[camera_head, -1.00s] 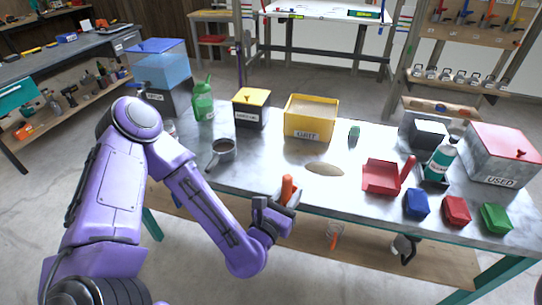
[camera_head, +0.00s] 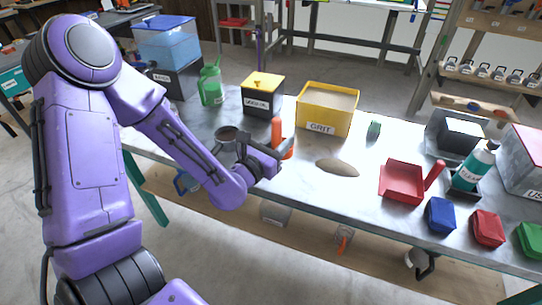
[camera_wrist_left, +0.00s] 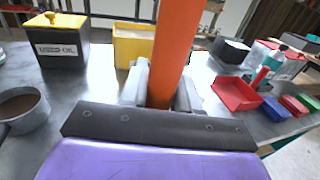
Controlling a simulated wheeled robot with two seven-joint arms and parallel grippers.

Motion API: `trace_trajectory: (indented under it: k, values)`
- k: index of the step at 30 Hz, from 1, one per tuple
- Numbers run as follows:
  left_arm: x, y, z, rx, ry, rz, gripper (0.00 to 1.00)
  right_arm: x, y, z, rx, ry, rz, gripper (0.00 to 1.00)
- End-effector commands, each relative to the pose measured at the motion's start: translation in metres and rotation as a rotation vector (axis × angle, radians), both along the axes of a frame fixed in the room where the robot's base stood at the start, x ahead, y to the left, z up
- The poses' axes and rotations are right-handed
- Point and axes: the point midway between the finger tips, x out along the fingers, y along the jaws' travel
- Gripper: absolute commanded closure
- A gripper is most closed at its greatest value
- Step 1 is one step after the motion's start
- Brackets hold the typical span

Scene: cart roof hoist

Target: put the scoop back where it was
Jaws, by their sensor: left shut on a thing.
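The scoop shows its orange handle (camera_head: 277,135) in the head view, standing roughly upright in my left gripper (camera_head: 280,152). The same orange handle (camera_wrist_left: 174,55) rises between the fingers of my left gripper (camera_wrist_left: 162,92) in the left wrist view. The gripper is shut on it, above the metal table near its front edge. The scoop's lower end is mostly hidden by the gripper. The yellow GRIT box (camera_head: 322,124) stands on the table behind and to the right. My right gripper is not in view.
A brown grit pile (camera_head: 338,167) lies right of the gripper. A dark round pan (camera_wrist_left: 22,108) is to its left. The black-and-yellow USED OIL box (camera_head: 260,102) and green can (camera_head: 210,85) stand behind.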

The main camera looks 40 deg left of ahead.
Motion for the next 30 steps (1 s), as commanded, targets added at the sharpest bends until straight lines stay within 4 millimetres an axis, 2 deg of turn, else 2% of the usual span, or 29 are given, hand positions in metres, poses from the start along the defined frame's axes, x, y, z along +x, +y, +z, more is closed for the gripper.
trace_trajectory:
  k: [1, 7, 9, 13, 17, 22, 30]
  values:
    - [0.006, 0.008, 0.000, 0.003, 0.001, 0.001, 0.99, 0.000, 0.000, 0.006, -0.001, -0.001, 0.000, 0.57]
    - [0.034, 0.041, -0.020, 0.005, 0.001, 0.001, 0.99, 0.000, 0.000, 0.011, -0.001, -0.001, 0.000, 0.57]
    - [0.042, 0.050, -0.039, 0.003, 0.004, 0.001, 0.99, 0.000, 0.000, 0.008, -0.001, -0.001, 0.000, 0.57]
    - [0.054, 0.065, -0.063, 0.003, 0.002, -0.002, 0.99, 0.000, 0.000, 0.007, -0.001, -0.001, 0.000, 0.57]
    - [0.062, 0.073, -0.075, 0.001, -0.001, -0.001, 0.99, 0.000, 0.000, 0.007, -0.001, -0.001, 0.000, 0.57]
    - [0.064, 0.076, -0.105, 0.001, 0.003, -0.002, 0.99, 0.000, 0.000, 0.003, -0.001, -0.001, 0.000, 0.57]
    - [0.064, 0.076, -0.109, 0.000, -0.002, -0.001, 0.99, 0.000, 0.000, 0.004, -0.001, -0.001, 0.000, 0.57]
